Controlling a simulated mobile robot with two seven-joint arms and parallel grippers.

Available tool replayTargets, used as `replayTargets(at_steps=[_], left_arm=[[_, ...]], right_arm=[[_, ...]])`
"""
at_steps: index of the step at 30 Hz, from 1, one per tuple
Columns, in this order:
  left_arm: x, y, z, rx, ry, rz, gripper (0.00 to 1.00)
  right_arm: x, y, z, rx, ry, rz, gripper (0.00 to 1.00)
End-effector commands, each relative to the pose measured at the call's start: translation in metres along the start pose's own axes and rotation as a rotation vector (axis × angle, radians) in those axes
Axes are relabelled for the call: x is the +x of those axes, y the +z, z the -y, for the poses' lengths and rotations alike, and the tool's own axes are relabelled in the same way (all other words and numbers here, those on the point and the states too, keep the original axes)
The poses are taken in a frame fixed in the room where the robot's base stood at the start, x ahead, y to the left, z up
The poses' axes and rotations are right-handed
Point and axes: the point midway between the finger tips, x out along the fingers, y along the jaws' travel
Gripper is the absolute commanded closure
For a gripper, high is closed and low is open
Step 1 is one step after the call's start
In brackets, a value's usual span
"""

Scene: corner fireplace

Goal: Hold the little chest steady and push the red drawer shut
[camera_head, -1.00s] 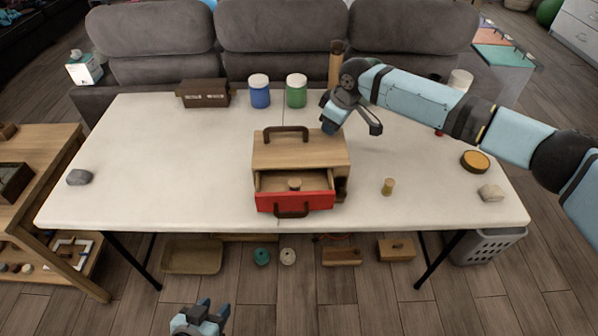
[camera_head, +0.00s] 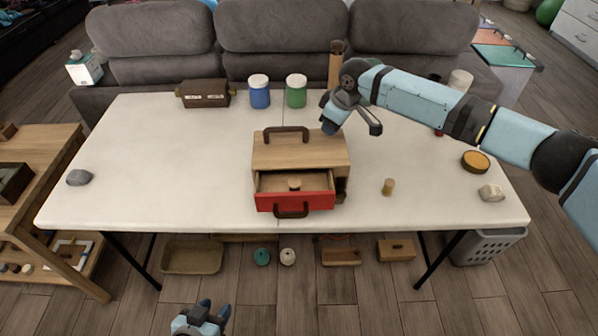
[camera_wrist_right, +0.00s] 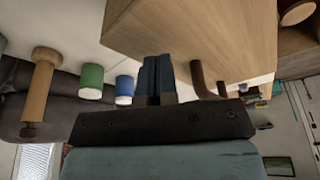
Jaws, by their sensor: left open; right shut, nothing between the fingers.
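The little wooden chest (camera_head: 300,148) stands near the table's front middle, with a dark handle on top. Its red drawer (camera_head: 296,202) is pulled out toward me; a small brown knob (camera_head: 294,184) shows inside it. My right gripper (camera_head: 330,127) is shut and empty at the chest's back right corner. In the right wrist view its closed fingers (camera_wrist_right: 157,75) are close to the chest's wooden body (camera_wrist_right: 200,35); I cannot tell whether they touch it. My left gripper (camera_head: 214,306) is open and empty, low in front of the table.
A blue jar (camera_head: 259,92), a green jar (camera_head: 296,91) and a dark box (camera_head: 204,94) stand at the back. A small cork-like cylinder (camera_head: 388,187) stands right of the chest. The table's left part is clear apart from a grey stone (camera_head: 79,177).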

Motion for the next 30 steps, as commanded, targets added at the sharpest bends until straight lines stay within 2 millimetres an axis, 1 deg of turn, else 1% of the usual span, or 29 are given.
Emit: replayTargets(at_steps=[15, 30], left_arm=[[-0.0009, 0.0015, 0.0036, 0.015, 0.0, 0.003, 0.57], [0.0007, 0.0018, 0.0026, 0.01, 0.0, 0.001, 0.57]], right_arm=[[0.0006, 0.0001, 0.0001, 0.0, 0.0, 0.0, 1.0], [0.0098, 0.003, -0.0001, 0.001, 0.0, 0.0, 1.0]])
